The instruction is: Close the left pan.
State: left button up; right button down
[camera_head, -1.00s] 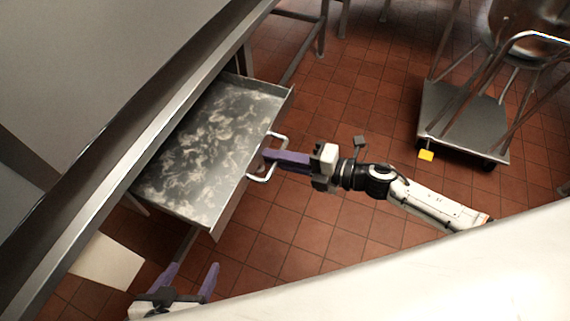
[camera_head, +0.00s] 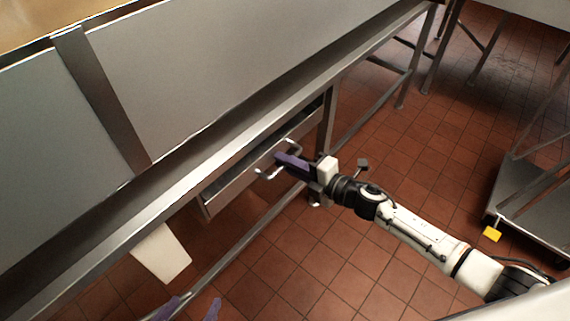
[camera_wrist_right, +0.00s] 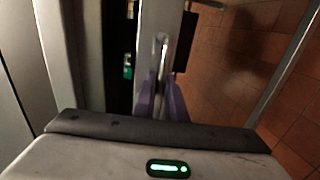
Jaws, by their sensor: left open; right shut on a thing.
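The left pan (camera_head: 232,191) is a grey metal drawer under the steel counter. Only its front and a narrow strip behind it show; the rest is hidden under the counter top. My right gripper (camera_head: 280,158) is shut on the pan's metal handle (camera_head: 263,174), at the front of the pan. In the right wrist view the purple fingers (camera_wrist_right: 162,100) stand on both sides of the handle bar (camera_wrist_right: 161,52). My left gripper (camera_head: 194,304) is open and empty at the bottom edge, below the pan and apart from it; only its purple fingertips show.
The steel counter edge (camera_head: 190,184) runs diagonally above the pan. A pale flat panel (camera_head: 161,253) hangs below the counter at the left. A cart (camera_head: 535,205) stands at the right. The red tiled floor (camera_head: 320,275) in front is clear.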

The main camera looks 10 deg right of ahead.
jog(key=shift+w+r, duration=0.15)
jog(key=shift+r, duration=0.05)
jog(key=c, duration=2.1)
grip_release()
jog(key=shift+a, duration=0.1)
jog(key=p+v, duration=0.1)
jog(key=v, duration=0.9)
jog(key=shift+f, duration=0.15)
